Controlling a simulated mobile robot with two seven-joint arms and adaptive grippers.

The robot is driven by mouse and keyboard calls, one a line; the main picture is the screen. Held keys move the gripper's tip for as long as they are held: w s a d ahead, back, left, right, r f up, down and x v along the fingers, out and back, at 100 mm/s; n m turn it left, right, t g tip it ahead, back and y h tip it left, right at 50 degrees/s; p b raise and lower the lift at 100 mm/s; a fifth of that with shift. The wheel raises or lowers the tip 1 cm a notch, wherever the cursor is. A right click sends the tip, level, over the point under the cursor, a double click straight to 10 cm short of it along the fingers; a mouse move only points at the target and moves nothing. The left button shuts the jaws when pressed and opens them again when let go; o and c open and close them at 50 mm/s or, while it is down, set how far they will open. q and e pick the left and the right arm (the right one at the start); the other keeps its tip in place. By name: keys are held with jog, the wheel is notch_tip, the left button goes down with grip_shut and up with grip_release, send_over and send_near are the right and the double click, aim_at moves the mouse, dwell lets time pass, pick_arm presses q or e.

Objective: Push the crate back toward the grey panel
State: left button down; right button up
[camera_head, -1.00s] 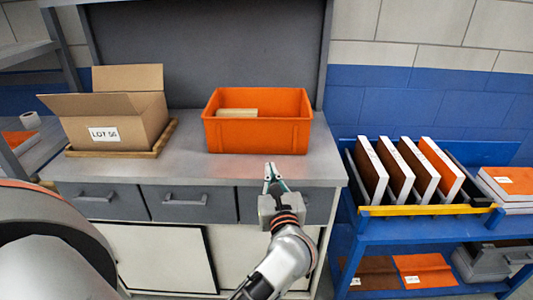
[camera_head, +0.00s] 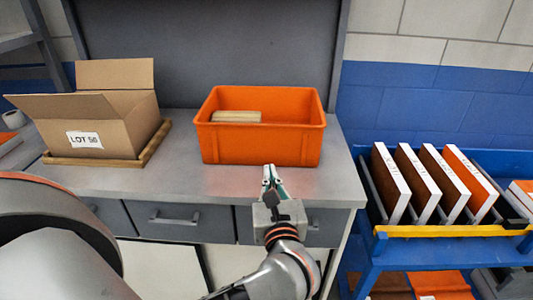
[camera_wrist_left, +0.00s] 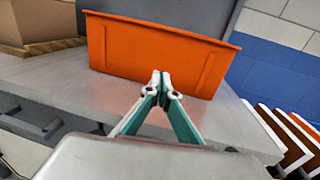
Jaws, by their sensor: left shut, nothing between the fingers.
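The orange crate (camera_head: 262,147) stands upright on the grey worktop, with a pale wooden block (camera_head: 237,117) inside it. The grey panel (camera_head: 215,50) rises behind it at the back of the worktop. My left gripper (camera_head: 269,170) is shut and empty, in front of the crate's front wall near its middle. In the left wrist view its fingertips (camera_wrist_left: 161,76) meet and overlap the lower part of the crate's front (camera_wrist_left: 150,50); whether they touch it I cannot tell. My right gripper is not in view.
An open cardboard box (camera_head: 95,110) marked LOT 56 sits on a wooden tray (camera_head: 155,143) left of the crate. A blue cart (camera_head: 360,255) with upright panels (camera_head: 392,182) stands at the right. The worktop (camera_head: 190,183) is bare in front of the crate.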

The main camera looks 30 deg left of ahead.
aim_at(265, 149)
pick_arm(q)
jog(key=x, duration=0.8)
jog(key=shift+w+a, duration=0.2)
jog(key=shift+a, duration=0.05)
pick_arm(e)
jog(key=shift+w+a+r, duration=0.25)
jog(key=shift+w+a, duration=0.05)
pick_arm(q)
jog(key=x, duration=0.2)
jog(key=b+x, duration=0.2)
jog(key=x, duration=0.1)
jog(key=shift+w+a+f, duration=0.2)
jog(key=shift+f, duration=0.15)
jog(key=b+x, duration=0.1)
jog(key=x, duration=0.3)
jog(key=shift+w+a+r, duration=0.15)
jog(key=shift+w+a, duration=0.05)
jog(key=shift+w, duration=0.1)
jog(key=shift+w+a+r, duration=0.15)
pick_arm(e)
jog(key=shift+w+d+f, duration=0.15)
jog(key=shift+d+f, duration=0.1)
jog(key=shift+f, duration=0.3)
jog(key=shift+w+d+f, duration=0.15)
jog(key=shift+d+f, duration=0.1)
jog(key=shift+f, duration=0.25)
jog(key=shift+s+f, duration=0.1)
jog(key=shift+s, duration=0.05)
